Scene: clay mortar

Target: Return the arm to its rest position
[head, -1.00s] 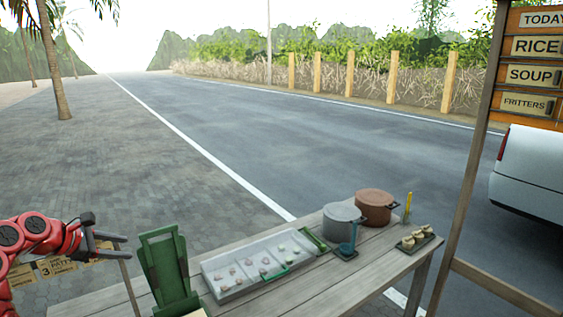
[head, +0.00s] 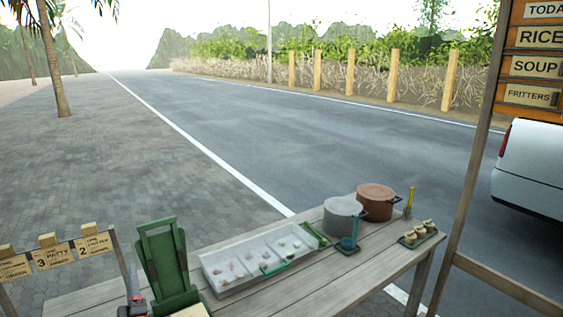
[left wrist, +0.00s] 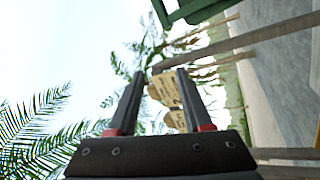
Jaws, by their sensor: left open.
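My left gripper (head: 134,304) shows only in part at the bottom edge of the head view, just left of the green folding stand (head: 162,252). In the left wrist view, the two dark fingers of this gripper (left wrist: 160,77) are apart with nothing held between them. Paper order tickets (left wrist: 166,90) show beyond the gap, not gripped. A corner of the green stand (left wrist: 190,10) is at the top of that view. My right gripper is not in view.
The wooden counter (head: 330,282) bears a compartment tray (head: 222,288), a grey pot (head: 342,217), a brown pot (head: 376,202) and a small dark tray of food (head: 419,235). A ticket rail (head: 75,250) stands at the left. A post (head: 470,150) rises at the right.

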